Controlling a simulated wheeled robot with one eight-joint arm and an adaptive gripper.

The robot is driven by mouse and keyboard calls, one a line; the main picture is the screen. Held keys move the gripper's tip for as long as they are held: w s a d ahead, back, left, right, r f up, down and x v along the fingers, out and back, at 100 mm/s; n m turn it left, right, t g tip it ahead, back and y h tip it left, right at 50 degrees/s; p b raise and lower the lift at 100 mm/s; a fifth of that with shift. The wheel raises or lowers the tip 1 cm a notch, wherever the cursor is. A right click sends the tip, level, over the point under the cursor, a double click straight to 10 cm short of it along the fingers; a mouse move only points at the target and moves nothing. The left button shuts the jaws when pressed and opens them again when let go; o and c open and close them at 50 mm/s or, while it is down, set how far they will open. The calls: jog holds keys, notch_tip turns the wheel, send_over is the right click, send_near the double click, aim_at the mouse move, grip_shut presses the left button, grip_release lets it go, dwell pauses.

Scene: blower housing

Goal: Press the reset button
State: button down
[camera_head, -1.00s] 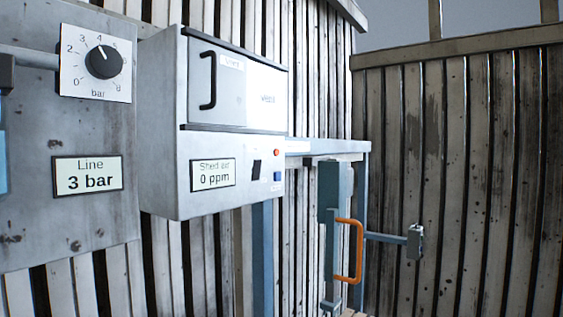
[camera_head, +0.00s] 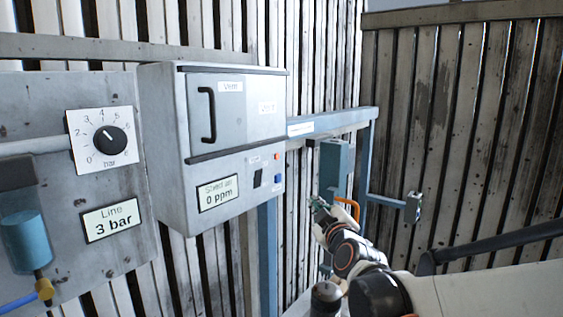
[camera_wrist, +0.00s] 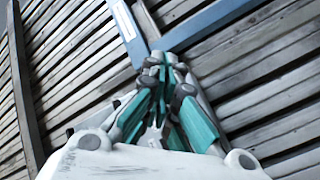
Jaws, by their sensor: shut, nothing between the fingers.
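A grey wall box (camera_head: 168,150) carries a small blue button (camera_head: 278,178) and a small orange-red one (camera_head: 277,156) at the right of its lower front panel. A black switch (camera_head: 258,178) sits left of them. The small labels are too small to read, so I cannot tell which is marked reset. My gripper (camera_head: 317,200) is to the right of the box and apart from the buttons. In the wrist view its teal fingers (camera_wrist: 160,60) are shut together and empty. No button shows in the wrist view.
A blue-grey post and rail (camera_head: 340,122) stand right of the box, with an orange handle (camera_head: 347,207) close by my gripper. A gauge panel (camera_head: 110,180) with a dial (camera_head: 110,140) is at left. A dark bar (camera_head: 490,243) crosses at lower right.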

jog(key=shift+w+d+r+t+h+p, duration=0.1)
jog(key=shift+w+r+t+h+p, duration=0.15)
jog(key=shift+w+r+p, duration=0.4)
jog(key=shift+w+d+r+t+h+p, duration=0.15)
jog(key=shift+w+r+t+p, duration=0.2)
jog(key=shift+r, duration=0.5)
jog(key=shift+w+a, duration=0.1)
